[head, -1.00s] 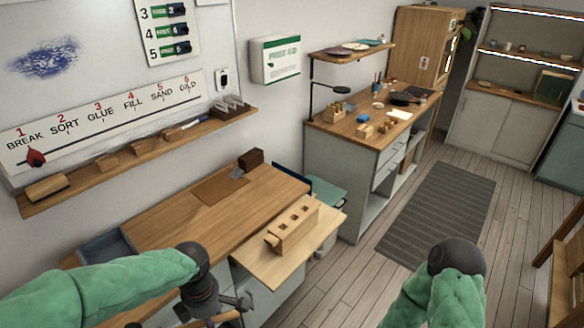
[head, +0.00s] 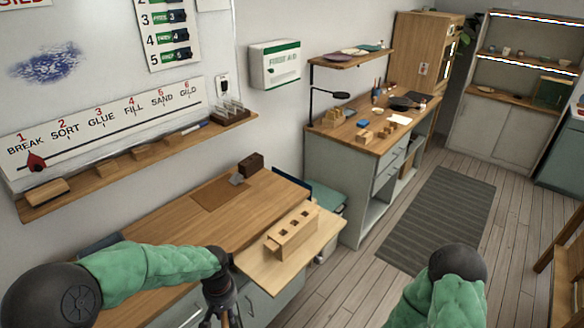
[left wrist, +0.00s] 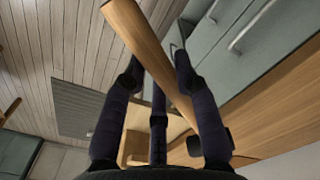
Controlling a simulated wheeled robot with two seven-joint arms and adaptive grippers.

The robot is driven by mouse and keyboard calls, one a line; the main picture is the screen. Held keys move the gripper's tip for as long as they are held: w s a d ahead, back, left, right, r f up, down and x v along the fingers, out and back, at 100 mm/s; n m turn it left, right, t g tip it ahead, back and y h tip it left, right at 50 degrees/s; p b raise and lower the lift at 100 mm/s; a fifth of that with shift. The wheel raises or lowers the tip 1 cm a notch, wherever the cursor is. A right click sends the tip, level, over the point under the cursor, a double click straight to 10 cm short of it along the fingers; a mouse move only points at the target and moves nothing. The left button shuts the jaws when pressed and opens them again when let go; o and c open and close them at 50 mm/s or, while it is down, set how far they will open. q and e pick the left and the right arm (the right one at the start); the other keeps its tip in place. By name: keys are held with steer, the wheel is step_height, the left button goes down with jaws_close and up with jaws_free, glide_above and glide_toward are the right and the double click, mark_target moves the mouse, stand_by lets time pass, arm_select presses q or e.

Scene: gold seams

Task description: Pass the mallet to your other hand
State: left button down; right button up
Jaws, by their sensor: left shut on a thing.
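My left gripper (head: 222,316) hangs at the bottom edge of the head view, in front of the workbench, with its fingertips cut off by the frame. In the left wrist view its dark fingers (left wrist: 158,72) are closed around a pale wooden handle, the mallet's (left wrist: 183,98), which runs slantwise between them. The mallet's head cannot be made out, and the mallet does not clearly show in the head view. My right arm (head: 455,285) shows at the lower right of the head view, but its gripper is out of the picture.
The workbench (head: 160,228) has a pull-out board (head: 285,272) carrying a wooden block with square holes (head: 293,235). A dark brown block (head: 250,164) stands at the bench's back. A striped grey mat (head: 437,218) lies on the open floor to the right.

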arm_select(q)
steer(key=m, duration=0.1)
steer(key=w+f+m, duration=0.1)
steer(key=shift+d+f+m, duration=0.15)
steer(key=shift+f+m, duration=0.1)
steer(key=shift+m, duration=0.15)
